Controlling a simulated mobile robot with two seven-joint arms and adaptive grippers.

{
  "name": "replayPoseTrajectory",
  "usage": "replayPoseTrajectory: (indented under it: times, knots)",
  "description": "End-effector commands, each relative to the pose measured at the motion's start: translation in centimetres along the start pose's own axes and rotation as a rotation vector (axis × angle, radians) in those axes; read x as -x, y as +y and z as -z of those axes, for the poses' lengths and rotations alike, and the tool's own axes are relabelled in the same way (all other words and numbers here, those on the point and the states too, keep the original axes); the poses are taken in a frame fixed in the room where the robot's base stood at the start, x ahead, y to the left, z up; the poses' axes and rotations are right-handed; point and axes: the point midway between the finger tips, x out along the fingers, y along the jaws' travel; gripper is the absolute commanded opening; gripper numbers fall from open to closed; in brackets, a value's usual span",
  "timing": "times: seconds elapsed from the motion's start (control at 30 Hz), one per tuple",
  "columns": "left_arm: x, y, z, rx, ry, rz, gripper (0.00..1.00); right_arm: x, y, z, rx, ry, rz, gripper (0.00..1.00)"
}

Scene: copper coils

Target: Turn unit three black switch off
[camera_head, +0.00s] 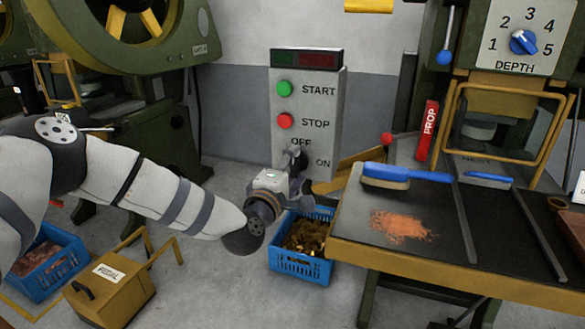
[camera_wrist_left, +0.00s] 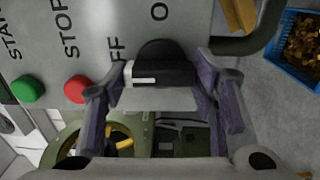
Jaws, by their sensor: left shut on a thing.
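The grey control box (camera_head: 335,105) stands against the wall with START and STOP buttons and OFF and ON labels. Its black rotary switch (camera_wrist_left: 162,66) sits between my left fingers in the left wrist view. The white mark on the switch handle lies toward the STOP side, near the partly covered OFF label. My left gripper (camera_head: 297,168) is at the lower part of the box, shut on the switch handle; it also shows in the left wrist view (camera_wrist_left: 163,90). In the head view the gripper mostly hides the switch. My right gripper is out of view.
A green START button (camera_head: 285,88) and red STOP button (camera_head: 285,121) sit above the switch. A blue crate of scrap (camera_head: 300,266) stands below the gripper. The press table (camera_head: 430,253) with a blue brush (camera_head: 386,175) is close on the right.

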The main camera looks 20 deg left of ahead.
Motion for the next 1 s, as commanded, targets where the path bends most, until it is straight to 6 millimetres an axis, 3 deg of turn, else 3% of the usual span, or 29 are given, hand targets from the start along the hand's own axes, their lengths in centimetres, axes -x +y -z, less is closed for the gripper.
replayPoseTrajectory:
  times: [0.3,0.33,0.4,0.77,0.87,1.0]
  knots:
    - [0.0,-0.1,-0.1,0.004,-0.002,0.002,0.24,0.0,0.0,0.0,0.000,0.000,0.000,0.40]
    - [0.0,-0.1,-0.1,0.004,-0.002,0.002,0.57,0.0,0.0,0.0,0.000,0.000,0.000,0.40]
    - [0.0,-0.1,-0.1,0.004,-0.002,0.002,0.72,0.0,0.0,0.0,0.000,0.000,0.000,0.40]
    - [0.5,-0.1,-0.1,0.002,-0.002,0.002,0.72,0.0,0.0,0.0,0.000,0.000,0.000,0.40]
    - [2.5,0.0,-0.1,0.004,-0.003,0.002,0.72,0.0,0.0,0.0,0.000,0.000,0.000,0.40]
    - [6.4,-0.1,-0.1,0.005,-0.003,0.005,0.72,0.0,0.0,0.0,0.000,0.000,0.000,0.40]
